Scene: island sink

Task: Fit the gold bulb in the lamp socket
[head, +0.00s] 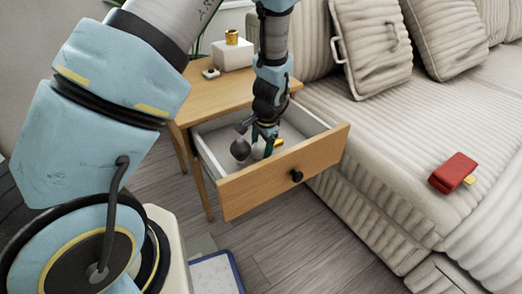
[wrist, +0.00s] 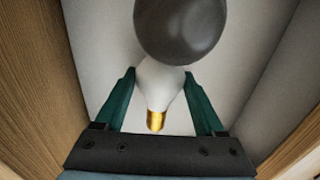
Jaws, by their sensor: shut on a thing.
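My gripper (head: 264,138) points down inside the open drawer. In the wrist view my gripper (wrist: 159,76) is shut on a white bulb with a gold base, the gold bulb (wrist: 157,90); the glass is between the fingers and the gold base points toward the palm. In the head view the gold base of the gold bulb (head: 279,143) shows at the right of the fingers. A dark grey bulb (head: 240,149) is just left of the fingers; it also shows ahead of them in the wrist view (wrist: 181,28). The lamp socket (head: 232,37) is a gold ring on a white block on the side table.
The drawer (head: 285,178) is pulled out, with walls close around my gripper. A small white item with a dark knob (head: 210,73) is on the wooden side table (head: 205,95). A sofa (head: 395,130) stands at the right, with a red object (head: 453,172) on it.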

